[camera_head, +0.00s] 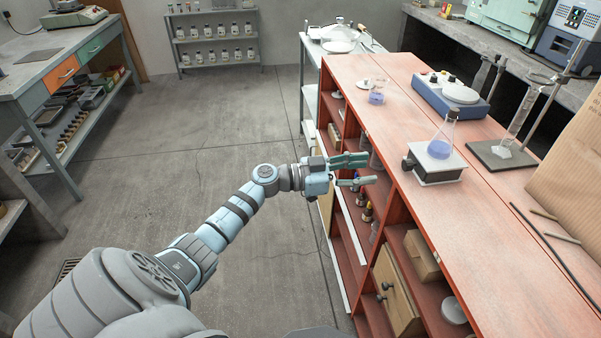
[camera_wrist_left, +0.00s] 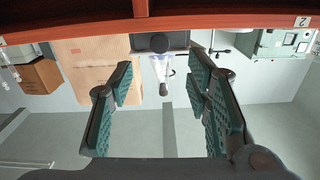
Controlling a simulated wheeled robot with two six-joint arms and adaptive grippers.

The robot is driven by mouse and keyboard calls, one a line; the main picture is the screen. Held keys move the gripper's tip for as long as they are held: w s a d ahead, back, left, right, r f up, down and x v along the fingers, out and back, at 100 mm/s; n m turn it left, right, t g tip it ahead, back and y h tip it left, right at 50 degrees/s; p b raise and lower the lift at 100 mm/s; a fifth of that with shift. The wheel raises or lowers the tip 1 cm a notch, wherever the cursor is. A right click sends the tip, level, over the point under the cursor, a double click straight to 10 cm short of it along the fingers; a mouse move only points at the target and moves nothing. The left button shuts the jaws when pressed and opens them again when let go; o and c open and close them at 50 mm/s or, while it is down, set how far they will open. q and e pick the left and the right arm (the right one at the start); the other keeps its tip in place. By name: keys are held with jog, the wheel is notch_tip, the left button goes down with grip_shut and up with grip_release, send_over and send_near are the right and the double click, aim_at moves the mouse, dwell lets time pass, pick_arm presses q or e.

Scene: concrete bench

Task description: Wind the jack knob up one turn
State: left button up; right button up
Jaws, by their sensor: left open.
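The lab jack (camera_head: 436,172) stands near the left edge of the red bench top (camera_head: 500,240), with its dark knob (camera_head: 408,163) on the side facing my left gripper. A conical flask (camera_head: 440,142) with violet liquid stands on the jack's plate. My left gripper (camera_head: 371,169) is open and empty, pointing at the knob from the left, with a gap between. In the left wrist view, which looks upside down, the round black knob (camera_wrist_left: 158,43) lies ahead between the two spread fingers (camera_wrist_left: 163,82). My right gripper is not seen.
A blue hotplate stirrer (camera_head: 450,95) and a small beaker (camera_head: 376,97) stand farther back. A stand with a glass cylinder (camera_head: 515,120) is right of the jack. Open shelves with bottles and wooden boxes (camera_head: 395,290) lie below the bench edge.

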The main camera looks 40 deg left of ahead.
pick_arm(q)
jog(key=a+f+n+t+y, duration=0.25)
jog(key=a+f+y, duration=0.35)
jog(key=a, duration=0.4)
jog(key=s+a+f+n+y, duration=0.1)
jog(key=s+f+n+y, duration=0.1)
jog(key=f, duration=0.4)
jog(key=s+a+f+n+g+y+p, duration=0.1)
jog(key=s+a+f+n+y, duration=0.1)
jog(key=f, duration=0.5)
jog(key=shift+s+a+f+y, duration=0.3)
jog(key=shift+s+y, duration=0.5)
jog(key=shift+s, duration=0.3)
